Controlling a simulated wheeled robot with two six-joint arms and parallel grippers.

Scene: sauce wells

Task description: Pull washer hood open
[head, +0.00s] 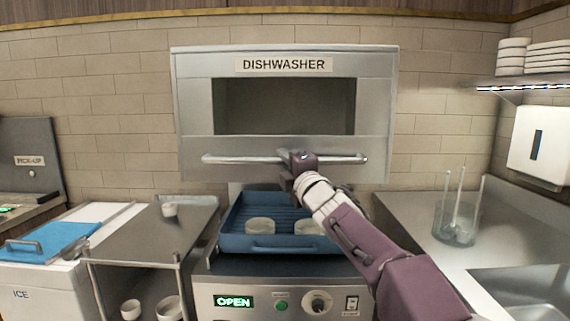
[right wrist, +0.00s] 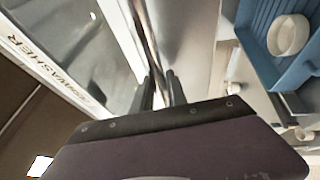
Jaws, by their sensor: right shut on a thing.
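The dishwasher hood (head: 190,110) is a steel box labelled DISHWASHER, raised above the machine base (head: 255,292), whose display reads OPEN. A horizontal bar handle (head: 230,159) runs along the hood's lower front. My right gripper (head: 300,160) is at the middle of this bar, shut on it. In the right wrist view the two dark fingers (right wrist: 160,92) sit on either side of the bar (right wrist: 145,35). A blue rack (head: 233,220) with white round dishes (head: 260,225) stands under the hood. My left gripper is not in view.
A steel cart (head: 185,215) with small white cups stands left of the machine. An ice bin (head: 30,280) is farther left. On the right counter (head: 415,215) stands a clear container (head: 455,225) with utensils, near a sink (head: 525,290). Plates (head: 545,55) sit on a shelf above.

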